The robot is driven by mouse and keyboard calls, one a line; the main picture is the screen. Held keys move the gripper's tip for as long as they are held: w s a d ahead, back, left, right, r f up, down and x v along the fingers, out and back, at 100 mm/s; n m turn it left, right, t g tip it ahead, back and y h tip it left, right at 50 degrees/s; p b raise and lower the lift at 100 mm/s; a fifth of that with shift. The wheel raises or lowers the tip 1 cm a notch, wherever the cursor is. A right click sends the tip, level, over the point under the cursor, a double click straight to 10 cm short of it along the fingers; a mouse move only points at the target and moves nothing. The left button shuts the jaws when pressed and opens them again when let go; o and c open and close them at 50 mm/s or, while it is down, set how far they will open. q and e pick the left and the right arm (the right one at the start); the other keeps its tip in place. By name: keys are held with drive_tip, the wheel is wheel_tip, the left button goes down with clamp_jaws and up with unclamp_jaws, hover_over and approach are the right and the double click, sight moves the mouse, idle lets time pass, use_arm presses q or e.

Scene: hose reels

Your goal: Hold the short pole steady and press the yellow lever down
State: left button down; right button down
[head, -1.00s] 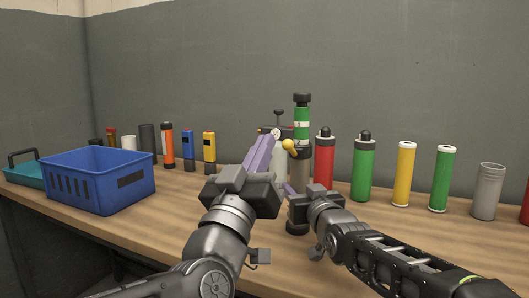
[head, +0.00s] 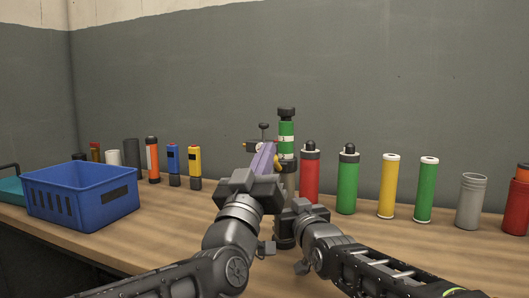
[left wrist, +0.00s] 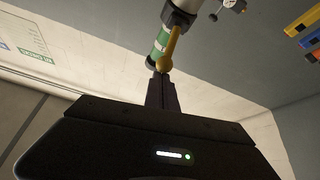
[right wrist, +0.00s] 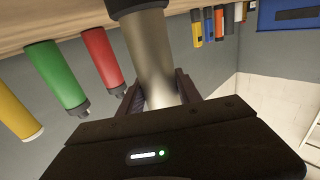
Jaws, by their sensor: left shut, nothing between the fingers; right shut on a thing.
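The short pole (head: 287,135) stands upright on the workbench, with a green band, black cap and grey-brown lower part. The yellow lever (head: 277,161) sticks out from its collar, partly hidden by my left gripper in the head view. In the left wrist view, the lever (left wrist: 171,47) ends in a round knob. My left gripper (left wrist: 161,78) is shut and empty, its fingertips right at the knob; I cannot tell whether they touch. My right gripper (right wrist: 158,95) is shut on the pole's lower part (right wrist: 152,55), seen between its fingers in the right wrist view.
Red (head: 310,176) and green (head: 347,183) cylinders stand close right of the pole, with yellow, green and grey ones beyond. A blue crate (head: 80,195) and several small tools are at left. A wall stands behind.

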use_arm(q)
drive_tip(key=shift+s+a+f, duration=0.1)
drive_tip(key=shift+s+f, duration=0.1)
drive_tip(key=shift+f, duration=0.25)
idle(0.5)
use_arm(e)
drive_tip(key=shift+a, duration=0.1)
use_arm(q)
drive_tip(key=f, duration=0.3)
drive_tip(key=shift+s+a+f, duration=0.1)
drive_tip(key=shift+s+f, duration=0.05)
drive_tip(key=shift+s, duration=0.25)
wheel_tip(320, 180, down, 9)
drive_tip(key=s, duration=0.2)
drive_tip(key=shift+s+a, duration=0.15)
drive_tip(key=shift+a, duration=0.3)
